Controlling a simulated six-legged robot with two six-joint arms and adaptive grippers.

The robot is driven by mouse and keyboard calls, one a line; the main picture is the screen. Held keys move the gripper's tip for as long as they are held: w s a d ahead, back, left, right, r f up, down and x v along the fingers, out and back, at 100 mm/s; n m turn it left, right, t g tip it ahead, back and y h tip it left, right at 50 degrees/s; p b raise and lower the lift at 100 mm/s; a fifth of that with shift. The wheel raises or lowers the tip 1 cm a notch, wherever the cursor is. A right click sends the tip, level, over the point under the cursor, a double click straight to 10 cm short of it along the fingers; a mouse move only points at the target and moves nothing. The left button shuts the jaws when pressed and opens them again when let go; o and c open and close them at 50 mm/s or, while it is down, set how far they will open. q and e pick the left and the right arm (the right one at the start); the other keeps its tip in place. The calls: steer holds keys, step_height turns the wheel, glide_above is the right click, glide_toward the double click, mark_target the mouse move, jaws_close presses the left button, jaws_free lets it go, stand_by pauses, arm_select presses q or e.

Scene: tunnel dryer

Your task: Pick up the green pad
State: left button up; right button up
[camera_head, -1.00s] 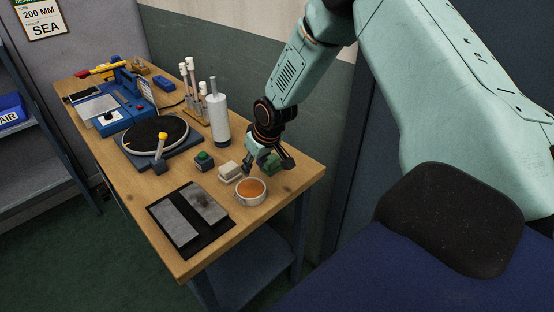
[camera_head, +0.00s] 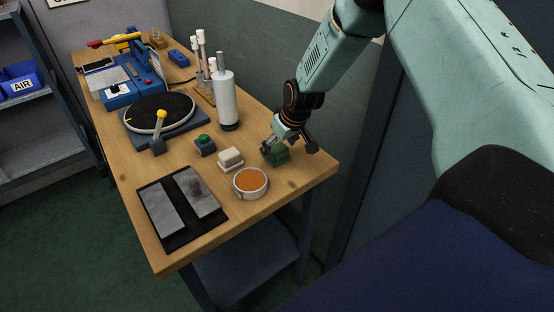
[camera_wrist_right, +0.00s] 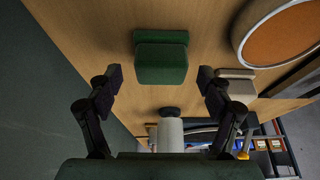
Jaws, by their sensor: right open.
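The green pad (camera_head: 277,155) sits on the wooden table near its right edge, partly hidden by my right gripper in the head view. In the right wrist view the green pad (camera_wrist_right: 162,58) is a dark green block on a wider base, ahead of and between the two fingertips. My right gripper (camera_head: 289,147) is at the pad, with its fingers spread. In the wrist view the right gripper (camera_wrist_right: 160,78) is open, with a gap on each side of the pad and nothing held. My left gripper is not in view.
A white pad (camera_head: 230,159) and a round tin with orange filling (camera_head: 250,183) stand close to the left of the green pad. A white bottle (camera_head: 225,100) stands behind. A black tray with grey plates (camera_head: 181,236) lies at the front left. A turntable (camera_head: 160,113) is farther back.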

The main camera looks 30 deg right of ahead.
steer(key=shift+w+d+f, duration=0.15)
steer(key=shift+f, duration=0.5)
steer(key=shift+w+a+f, duration=0.1)
steer(key=shift+w+a, duration=0.2)
steer(key=shift+a, duration=0.05)
steer(key=shift+s, duration=0.15)
steer(key=shift+c, duration=1.3)
steer(key=shift+s+d, duration=0.1)
steer(key=shift+s, duration=0.05)
steer(key=c, duration=1)
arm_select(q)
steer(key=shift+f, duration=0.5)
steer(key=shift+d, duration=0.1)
